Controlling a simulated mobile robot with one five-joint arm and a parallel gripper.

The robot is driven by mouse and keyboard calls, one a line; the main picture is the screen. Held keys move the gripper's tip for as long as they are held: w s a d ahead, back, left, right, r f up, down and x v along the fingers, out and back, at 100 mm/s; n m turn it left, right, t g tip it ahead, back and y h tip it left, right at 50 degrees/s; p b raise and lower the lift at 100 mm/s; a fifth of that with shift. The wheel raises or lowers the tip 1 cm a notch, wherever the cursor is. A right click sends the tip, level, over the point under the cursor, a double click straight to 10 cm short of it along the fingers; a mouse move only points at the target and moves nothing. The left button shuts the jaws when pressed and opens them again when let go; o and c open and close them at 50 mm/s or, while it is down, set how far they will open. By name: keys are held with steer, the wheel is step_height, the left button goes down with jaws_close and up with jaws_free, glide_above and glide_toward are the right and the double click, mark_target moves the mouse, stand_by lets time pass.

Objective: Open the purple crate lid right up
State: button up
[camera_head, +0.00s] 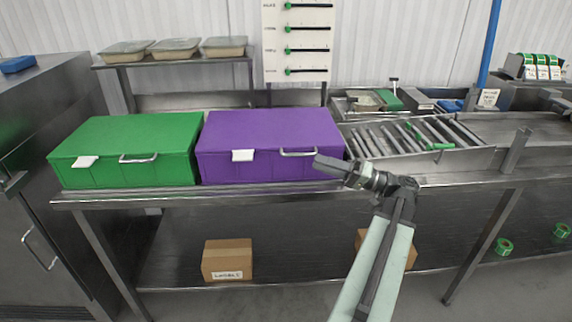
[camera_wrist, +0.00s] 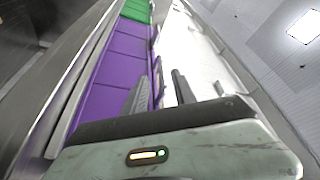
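The purple crate (camera_head: 265,168) stands on the steel bench with its lid (camera_head: 270,125) down. Its front carries a white label (camera_head: 243,156) and a metal bar handle (camera_head: 298,153). In the head view my gripper (camera_head: 322,163) is at the front right of the crate, its tip beside the handle's right end. In the wrist view the two fingers of my gripper (camera_wrist: 160,92) stand apart, with the crate's purple front (camera_wrist: 116,65) to their left. A thin grey bar shows between them, perhaps the handle. I cannot tell whether the fingers touch it.
A closed green crate (camera_head: 125,150) stands just left of the purple one. A roller conveyor (camera_head: 420,140) lies to the right. A slider panel (camera_head: 300,45) and a shelf with several trays (camera_head: 175,48) are behind. Cardboard boxes (camera_head: 227,260) sit below the bench.

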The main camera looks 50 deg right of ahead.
mark_target(299, 155)
steer(key=p+x, duration=0.1)
steer(key=x, duration=0.6)
steer(key=shift+w+r+p, duration=0.25)
steer(key=shift+w+p, duration=0.05)
steer(key=shift+p, duration=0.1)
jaws_close()
stand_by(1.1)
